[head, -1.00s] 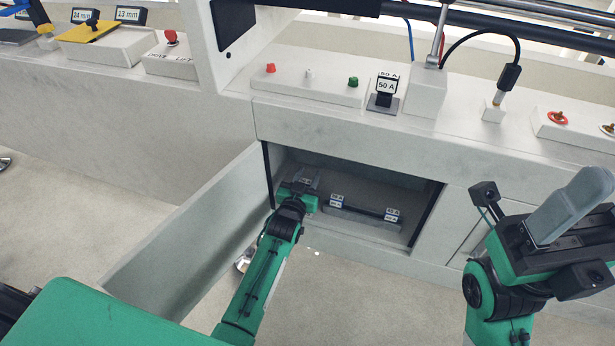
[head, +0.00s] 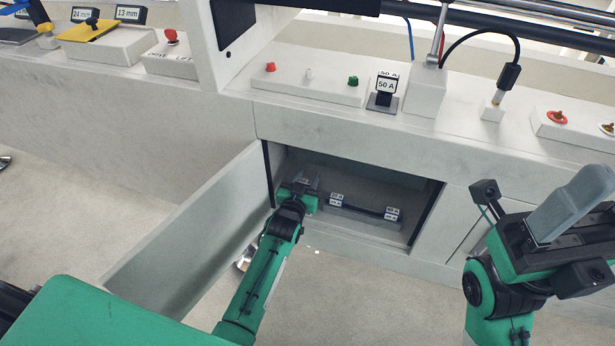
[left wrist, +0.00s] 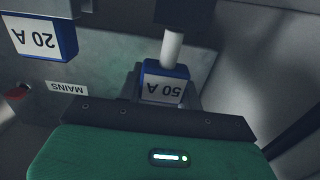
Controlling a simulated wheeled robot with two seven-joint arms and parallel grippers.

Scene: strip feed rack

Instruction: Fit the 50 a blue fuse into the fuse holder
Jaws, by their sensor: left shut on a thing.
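The fuse has a blue end with a white 50 A label (left wrist: 163,88) and a pale barrel (left wrist: 172,48). It sits in the middle of the left wrist view. My left gripper (left wrist: 162,94) is shut on its blue end, a dark finger showing on each side. In the head view my left gripper (head: 306,182) is inside the open cabinet at its left, and the fuse is hard to make out there. The barrel's far end meets a dark block (left wrist: 185,12); I cannot tell whether it is seated. My right gripper (head: 568,207) is raised at the right; its jaw gap is unclear.
The cabinet door (head: 190,235) stands open to the left. A low labelled rack (head: 362,210) is inside the cabinet. A 20 A label (left wrist: 42,40) and a MAINS label (left wrist: 67,88) are near the fuse. A 50 A sign (head: 386,86) stands on the counter.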

